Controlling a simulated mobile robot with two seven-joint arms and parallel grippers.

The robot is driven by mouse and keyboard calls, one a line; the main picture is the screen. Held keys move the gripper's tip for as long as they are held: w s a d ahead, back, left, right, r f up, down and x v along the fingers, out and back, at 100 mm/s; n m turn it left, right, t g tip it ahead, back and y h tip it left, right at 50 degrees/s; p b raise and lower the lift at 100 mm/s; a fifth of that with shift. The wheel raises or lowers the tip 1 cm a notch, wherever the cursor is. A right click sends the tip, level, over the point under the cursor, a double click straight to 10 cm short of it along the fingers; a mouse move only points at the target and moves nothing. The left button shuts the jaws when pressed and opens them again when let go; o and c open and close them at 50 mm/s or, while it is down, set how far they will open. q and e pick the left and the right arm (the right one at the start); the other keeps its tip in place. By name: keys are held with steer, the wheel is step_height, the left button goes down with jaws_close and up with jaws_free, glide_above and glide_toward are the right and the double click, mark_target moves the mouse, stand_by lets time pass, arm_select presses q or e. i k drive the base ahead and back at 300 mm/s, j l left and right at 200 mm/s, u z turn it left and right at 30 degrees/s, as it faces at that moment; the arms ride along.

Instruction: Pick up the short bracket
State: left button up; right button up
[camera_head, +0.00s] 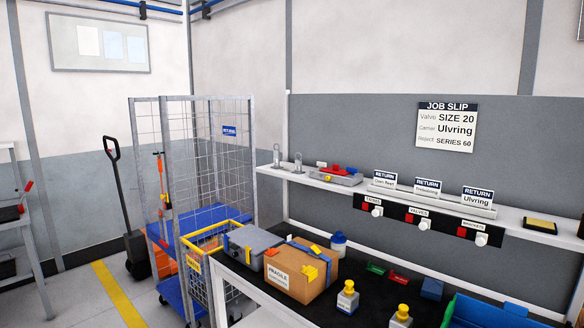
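I cannot make out a short bracket for certain. Two small grey metal pieces stand upright at the left end of the wall shelf, a left one (277,158) and a right one (298,161). They are too small to tell whether either is a bracket. Neither of my grippers is in view.
A dark-topped bench (350,272) holds a cardboard box (289,283), a grey case (255,243), yellow-capped bottles (347,302) and a blue bin (470,312). The shelf (340,184) above carries RETURN signs (428,186). A mesh cage trolley (215,150) stands left; a job slip (447,126) hangs behind.

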mark_target(298, 163)
steer(key=i+j, duration=0.15)
steer(key=j, duration=0.25)
steer(key=i+j, duration=0.2)
steer(key=j, duration=0.2)
steer(key=i+j+u, duration=0.1)
steer(key=j, duration=0.25)
steer(key=i+j, duration=0.2)
steer(key=j, duration=0.2)
steer(key=i+j, duration=0.2)
steer(key=j, duration=0.2)
steer(key=i+j+u, duration=0.1)
steer(key=j, duration=0.25)
steer(key=i+j, duration=0.25)
steer(key=j+u, duration=0.05)
steer(key=j, duration=0.1)
